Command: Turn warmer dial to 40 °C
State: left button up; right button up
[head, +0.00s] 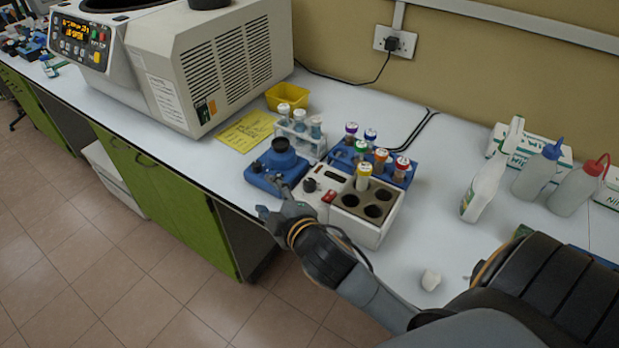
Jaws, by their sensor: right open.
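The warmer (388,222) is a white box with a dark top block with round wells. One tube with a yellow cap (364,170) stands in a back well. A small black dial (310,185) sits on the warmer's left part, near a red switch or display (329,196). The dial's pointer and markings are too small to read. My right gripper (273,199) is open and empty at the warmer's left front, close to the dial. I cannot tell whether a finger touches it. My left gripper is out of view.
A blue mixer (258,178) with a black cup stands just left of the warmer. Behind are a clear tube rack (300,138) and a blue rack of capped tubes (400,181). A large centrifuge (190,60) stands left. Bottles (484,188) stand right. The bench's front edge is close.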

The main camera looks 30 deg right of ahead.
jog(key=w+a+r+n+t+y, duration=0.2)
jog(key=r+n, duration=0.2)
jog(key=r, duration=0.1)
jog(key=w+a+r+n+t+y, duration=0.2)
jog(key=w+r+n+t, duration=0.15)
jog(key=r, duration=0.25)
jog(key=s+a+r+n+g+y, duration=0.1)
jog(key=a+r+n+g+y, duration=0.55)
jog(key=n, duration=0.65)
jog(key=s+a+r+n+g+y, duration=0.1)
jog(key=s+a+r+n+y, duration=0.15)
jog(key=a+n+y, duration=0.6)
jog(key=n+g+h, duration=1.3)
jog(key=n+h, duration=0.5)
jog(key=n, duration=0.9)
send_over(310, 181)
notch_tip(310, 181, down, 11)
notch_tip(310, 181, down, 14)
jog(key=p, duration=0.3)
jog(key=shift+a+r, duration=0.1)
jog(key=shift+r, duration=0.05)
